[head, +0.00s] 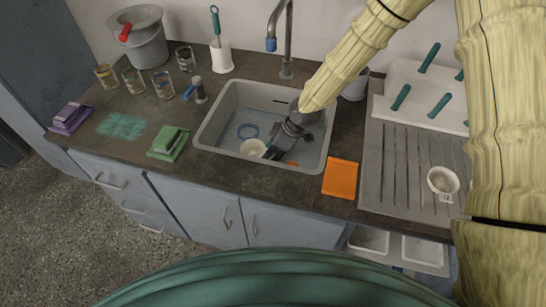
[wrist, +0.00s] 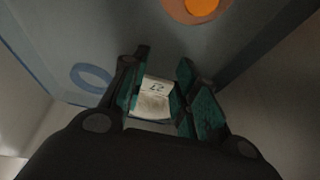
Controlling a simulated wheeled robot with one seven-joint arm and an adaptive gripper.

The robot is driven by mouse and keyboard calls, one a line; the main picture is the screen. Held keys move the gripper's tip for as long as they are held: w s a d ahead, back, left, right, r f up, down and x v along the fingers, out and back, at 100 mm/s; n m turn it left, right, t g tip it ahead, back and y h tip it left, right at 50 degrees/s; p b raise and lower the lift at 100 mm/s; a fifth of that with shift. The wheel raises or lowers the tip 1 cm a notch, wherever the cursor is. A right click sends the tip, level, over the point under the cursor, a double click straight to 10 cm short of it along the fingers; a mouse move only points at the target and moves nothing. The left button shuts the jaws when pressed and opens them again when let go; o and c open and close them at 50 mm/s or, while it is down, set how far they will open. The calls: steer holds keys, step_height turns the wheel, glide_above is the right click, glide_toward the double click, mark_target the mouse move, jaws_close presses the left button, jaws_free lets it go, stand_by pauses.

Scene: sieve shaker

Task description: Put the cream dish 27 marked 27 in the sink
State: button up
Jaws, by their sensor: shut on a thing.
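The cream dish 27 (head: 253,147) is inside the grey sink (head: 208,127), low in the basin near its front wall. In the wrist view its cream tab (wrist: 154,98), marked 27, sits between the teal finger pads. My gripper (head: 270,152) reaches down into the sink and is shut on this tab; it also shows in the wrist view (wrist: 160,103). I cannot tell whether the dish touches the sink floor. The dish's bowl is mostly hidden in the wrist view.
A blue ring (head: 248,131) and an orange item (head: 292,164) lie in the sink. The tap (head: 287,40) stands behind it. An orange cloth (head: 340,178) lies right of the sink. Another cream dish (head: 442,181) stands on the drainboard (head: 400,165). Several jars stand left.

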steer(key=shift+f, duration=1.65)
steer(key=shift+f, duration=0.15)
steer(key=o, duration=1.1)
steer(key=shift+c, duration=0.2)
steer(key=v, duration=1.2)
